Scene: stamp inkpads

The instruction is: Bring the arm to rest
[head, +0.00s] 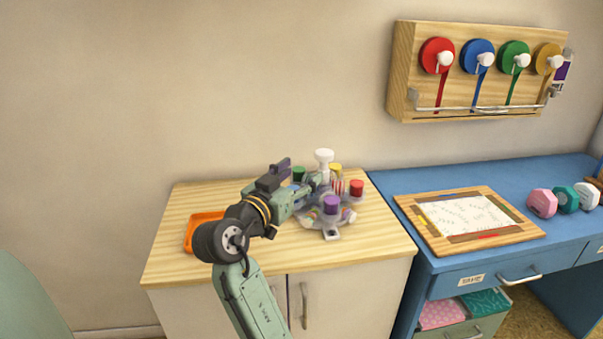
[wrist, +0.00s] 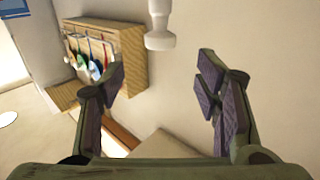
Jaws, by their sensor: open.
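My gripper (wrist: 163,88) is open and empty in the wrist view, its two purple-padded fingers spread apart. In the head view my arm reaches over the wooden cabinet top (head: 185,262), and the gripper end is at the stamp carousel (head: 345,217), where its fingers are hard to make out. The carousel carries red (head: 356,188), purple (head: 331,206), yellow and green pieces, partly hidden by my arm. A white knob-topped post (head: 324,160) rises at its middle. A white post-like piece (wrist: 160,30) shows beyond the fingers in the wrist view.
An orange tray (head: 204,232) lies left of my arm. A blue desk (head: 400,183) to the right holds a wood-framed board (head: 440,239) and several coloured hexagonal pieces (head: 542,203). A wooden ribbon rack (head: 402,70) hangs on the wall above. The cabinet's front left is clear.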

